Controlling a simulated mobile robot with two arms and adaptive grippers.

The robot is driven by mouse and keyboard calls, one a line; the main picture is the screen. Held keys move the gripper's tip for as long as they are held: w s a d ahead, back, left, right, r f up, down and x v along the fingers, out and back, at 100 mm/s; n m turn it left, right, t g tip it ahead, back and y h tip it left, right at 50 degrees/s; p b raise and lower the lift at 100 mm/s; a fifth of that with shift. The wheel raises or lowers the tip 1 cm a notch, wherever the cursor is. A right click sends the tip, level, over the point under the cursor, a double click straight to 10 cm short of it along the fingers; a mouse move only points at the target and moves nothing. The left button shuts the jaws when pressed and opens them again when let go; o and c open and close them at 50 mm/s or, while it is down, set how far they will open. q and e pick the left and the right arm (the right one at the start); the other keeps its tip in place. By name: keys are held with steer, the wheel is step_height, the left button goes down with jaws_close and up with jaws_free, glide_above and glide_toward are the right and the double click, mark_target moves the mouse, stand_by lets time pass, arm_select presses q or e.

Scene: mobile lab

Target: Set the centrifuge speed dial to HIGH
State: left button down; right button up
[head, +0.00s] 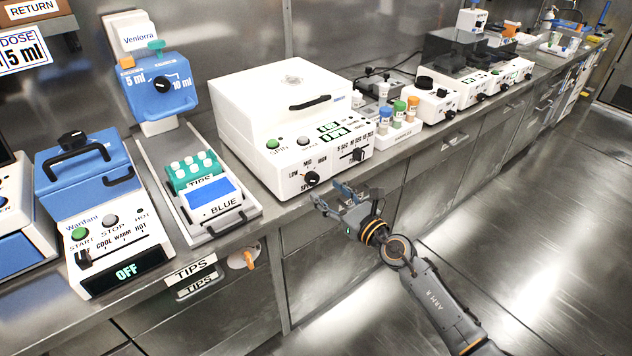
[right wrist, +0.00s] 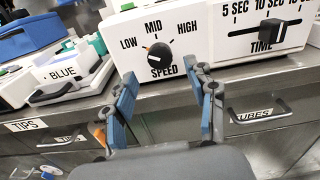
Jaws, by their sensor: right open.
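The centrifuge (head: 290,110) is a white box with a lid and a black handle, standing on the steel bench. Its black SPEED dial (head: 311,178) is low on the front, and it also shows in the right wrist view (right wrist: 159,56). LOW, MID and HIGH are printed around the dial from left to right. The orange mark on the dial points up-left, toward LOW. My right gripper (head: 329,196) is open and empty in front of the bench edge, just short of the dial. In the right wrist view its fingers (right wrist: 166,90) stand apart below the dial. My left gripper is not seen.
Right of the dial is a black TIME slider (head: 358,154). A green button (head: 274,143) sits above left. A tips tray (head: 215,205) and a blue-and-white heater (head: 100,210) stand to the left. Colored-cap tubes (head: 398,110) stand to the right. The floor in front is clear.

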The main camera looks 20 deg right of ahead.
mark_target(315, 181)
steer(key=x, duration=0.5)
steer(key=shift+w+b, duration=0.15)
steer(key=shift+b, duration=0.15)
steer(key=c, duration=1.1)
steer(key=shift+c, duration=0.2)
